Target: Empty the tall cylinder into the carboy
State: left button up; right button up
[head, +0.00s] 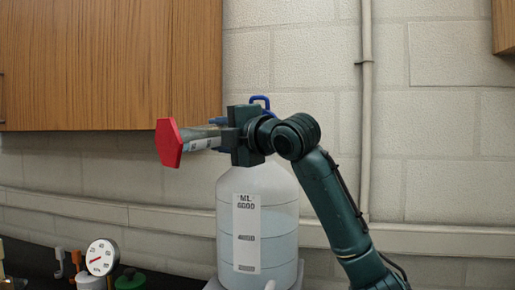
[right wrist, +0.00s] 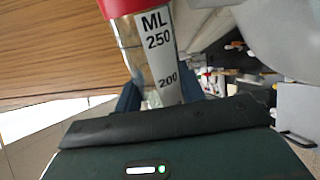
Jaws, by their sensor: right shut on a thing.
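The tall cylinder (head: 201,139) is clear, with a white scale strip and a red hexagonal piece at its left end. It lies nearly level in the air, above and left of the carboy's shoulder. My right gripper (head: 232,137) is shut on it and hides its other end. In the right wrist view the cylinder (right wrist: 153,45) shows marks 250 and 200, with 250 nearer the red piece. I cannot tell whether liquid is in it. The carboy (head: 285,225) stands upright, translucent, with pale liquid and a scale strip; its mouth is hidden behind my gripper. My left gripper is out of view.
A blue loop (head: 261,99) shows behind my right gripper. A round dial gauge (head: 102,257) and a green-topped item (head: 129,279) stand low at left. A wooden cabinet (head: 110,65) hangs behind at upper left. A pipe (head: 366,110) runs down the wall.

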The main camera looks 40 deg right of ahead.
jog(key=shift+d+r+m, duration=0.1)
jog(key=shift+r+m, duration=0.45)
jog(key=shift+m, duration=0.05)
dwell(1.6)
